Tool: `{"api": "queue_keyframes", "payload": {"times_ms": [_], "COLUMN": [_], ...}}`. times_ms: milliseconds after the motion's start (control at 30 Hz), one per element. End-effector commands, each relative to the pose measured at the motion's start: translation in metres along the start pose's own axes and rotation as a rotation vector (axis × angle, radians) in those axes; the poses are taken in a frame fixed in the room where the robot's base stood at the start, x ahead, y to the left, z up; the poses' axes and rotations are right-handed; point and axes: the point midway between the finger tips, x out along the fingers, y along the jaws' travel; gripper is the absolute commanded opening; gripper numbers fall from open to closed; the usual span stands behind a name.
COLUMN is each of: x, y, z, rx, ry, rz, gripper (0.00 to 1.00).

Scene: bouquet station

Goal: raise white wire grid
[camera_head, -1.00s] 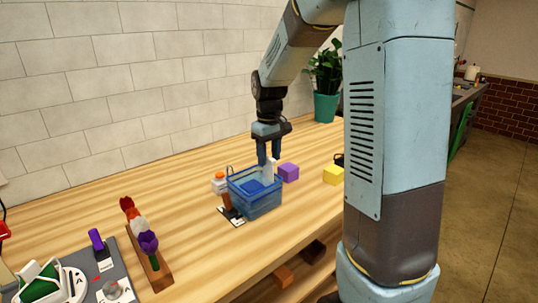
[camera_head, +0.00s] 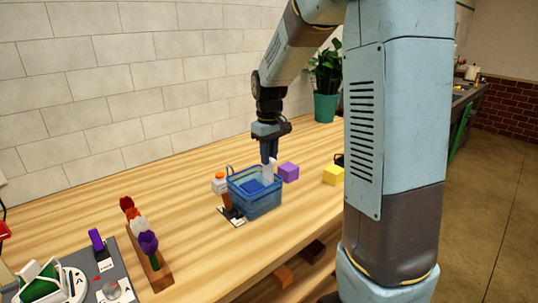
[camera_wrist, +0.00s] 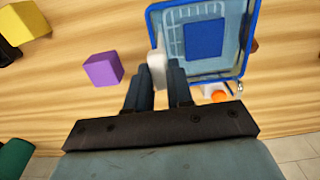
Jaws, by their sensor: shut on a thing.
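The white wire grid (camera_wrist: 177,42) lies inside the blue basket (camera_wrist: 243,42), with a dark blue square (camera_wrist: 204,39) over part of it in the wrist view. A white upright tab (camera_wrist: 157,66) stands at the basket's side and seems to be the grid's handle. It also shows in the head view (camera_head: 268,173). My gripper (camera_head: 269,157) points down from above the basket's right rear side, shut on this tab. In the wrist view its two fingers (camera_wrist: 159,78) sit on either side of it. The grid's lower part is hidden in the head view.
A purple cube (camera_head: 288,172) stands close right of the basket, a yellow cube (camera_head: 333,175) farther right. An orange-and-white container (camera_head: 219,183) is left of the basket, and a brown-handled item (camera_head: 229,206) stands at its front left. A flower rack (camera_head: 152,262) is at the left.

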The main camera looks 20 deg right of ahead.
Motion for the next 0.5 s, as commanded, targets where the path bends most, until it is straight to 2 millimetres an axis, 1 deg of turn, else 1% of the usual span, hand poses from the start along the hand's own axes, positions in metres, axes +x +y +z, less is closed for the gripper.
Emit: {"api": "queue_keyframes", "payload": {"times_ms": [67,133,300,400,500], "x": [-0.004,-0.015,-0.053,-0.070,-0.078], "y": [0.001,0.001,0.001,0.001,0.001], "z": [0.000,-0.001,-0.001,-0.001,-0.001], "rx": [0.000,0.000,0.001,0.001,0.001], "ry": [0.002,0.005,0.007,0.006,0.004], "rz": [0.001,0.003,0.003,0.003,0.002], "gripper": [0.00,0.00,0.00,0.00,0.00]}}
